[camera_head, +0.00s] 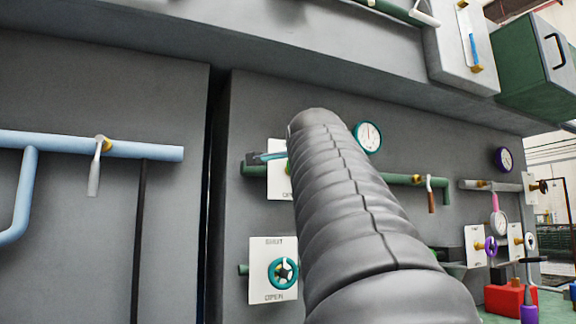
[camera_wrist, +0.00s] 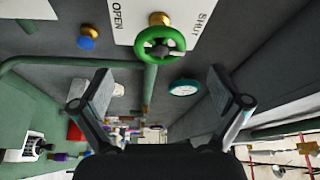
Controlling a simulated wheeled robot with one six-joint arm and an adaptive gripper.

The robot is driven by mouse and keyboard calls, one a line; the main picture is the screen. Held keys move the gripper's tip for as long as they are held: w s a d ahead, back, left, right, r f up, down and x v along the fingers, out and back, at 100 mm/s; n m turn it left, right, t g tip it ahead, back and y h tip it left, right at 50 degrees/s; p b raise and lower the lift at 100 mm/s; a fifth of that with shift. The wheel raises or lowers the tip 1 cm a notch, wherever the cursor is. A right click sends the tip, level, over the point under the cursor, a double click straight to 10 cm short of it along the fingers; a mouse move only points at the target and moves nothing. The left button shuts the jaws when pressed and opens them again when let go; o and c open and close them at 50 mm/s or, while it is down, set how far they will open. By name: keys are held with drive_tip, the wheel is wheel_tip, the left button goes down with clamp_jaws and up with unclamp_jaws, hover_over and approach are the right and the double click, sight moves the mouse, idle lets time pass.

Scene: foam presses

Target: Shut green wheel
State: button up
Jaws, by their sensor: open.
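The green wheel (camera_wrist: 159,43) shows in the wrist view, near the top middle, on a brass stem. It sits in front of a white plate (camera_wrist: 133,14) marked OPEN on the left and SHUT on the right. My gripper (camera_wrist: 157,84) is open and empty. The wheel shows beyond the gap between its two fingers, apart from both.
In the head view, a teal wheel (camera_head: 283,272) stands left of my arm, with a teal-rimmed gauge (camera_head: 368,137) to its right. A light blue pipe (camera_head: 60,143) runs at left. The wrist view shows a blue knob (camera_wrist: 87,41) and green pipe (camera_wrist: 149,88) near the wheel.

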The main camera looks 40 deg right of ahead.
drive_tip(key=shift+v, duration=2.75)
